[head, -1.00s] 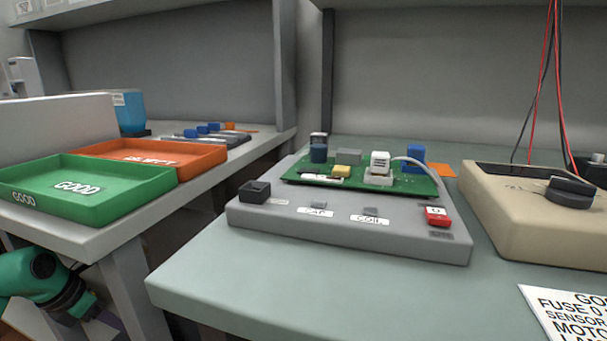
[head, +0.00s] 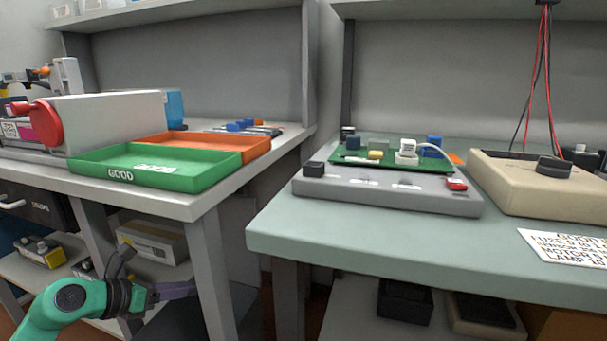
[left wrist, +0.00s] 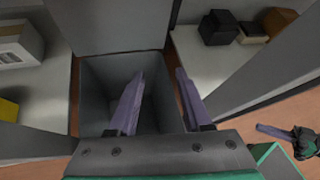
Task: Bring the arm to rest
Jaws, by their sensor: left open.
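My left gripper (head: 172,291), on its green arm, is low at the left in the head view, below bench-top height and in front of the left bench's leg. Its jaws look empty. In the left wrist view its two purple fingers (left wrist: 160,75) are apart, with nothing between them, above an open grey bin (left wrist: 95,85). My right gripper (left wrist: 275,131) shows only at the right edge of the left wrist view, as a purple finger by a dark and green wrist; its jaw state is unclear. It is not in the head view.
The green GOOD tray (head: 200,178) and orange tray (head: 255,148) stand on the left bench. A grey fixture with a circuit board (head: 375,164) and a beige box (head: 500,185) stand on the right bench (head: 330,245). Lower shelves hold boxes (head: 150,240). A gap separates the benches.

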